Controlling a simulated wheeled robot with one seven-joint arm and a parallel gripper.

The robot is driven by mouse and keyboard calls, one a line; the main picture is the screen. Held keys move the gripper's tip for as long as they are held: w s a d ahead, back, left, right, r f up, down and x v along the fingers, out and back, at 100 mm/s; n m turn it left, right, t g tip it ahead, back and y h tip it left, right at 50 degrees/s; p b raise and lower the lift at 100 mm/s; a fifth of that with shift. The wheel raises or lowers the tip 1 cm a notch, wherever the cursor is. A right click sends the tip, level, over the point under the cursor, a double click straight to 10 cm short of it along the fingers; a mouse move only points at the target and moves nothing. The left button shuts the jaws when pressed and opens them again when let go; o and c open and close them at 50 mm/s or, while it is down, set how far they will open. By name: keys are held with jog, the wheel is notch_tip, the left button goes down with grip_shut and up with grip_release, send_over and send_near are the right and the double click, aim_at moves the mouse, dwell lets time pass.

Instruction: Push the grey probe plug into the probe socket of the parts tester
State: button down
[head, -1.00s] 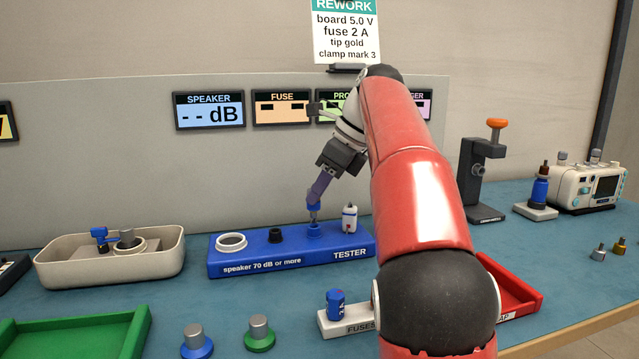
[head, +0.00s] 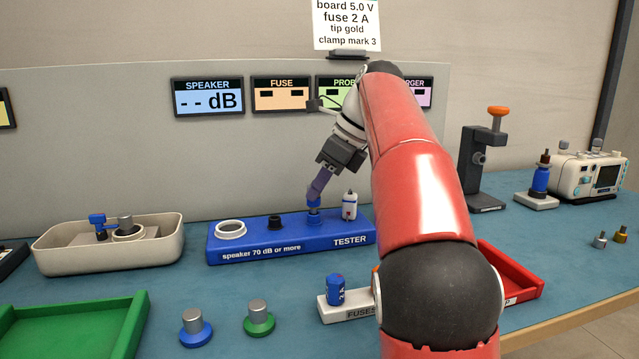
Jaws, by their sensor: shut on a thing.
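The blue parts tester (head: 290,248) stands on the bench at the back, with a white ring socket (head: 231,232), a black socket (head: 275,222) and a blue raised socket (head: 314,220) on its top. My gripper (head: 315,195) points down at the blue socket, its purple fingers tilted. It is shut on the grey probe plug (head: 314,209), of which only a small part shows between the fingertips and the socket. The plug's lower end meets the blue socket's opening; how deep it sits I cannot tell. The PROBE display is partly hidden by my arm.
A beige tray (head: 70,262) is left. A fuse holder (head: 345,312), green tray (head: 85,312) and red tray (head: 517,272) lie in front.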

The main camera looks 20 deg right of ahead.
jog(key=shift+f, duration=0.7)
dwell(0.6)
jog(key=c, duration=1.2)
grip_release()
jog(key=shift+c, duration=0.2)
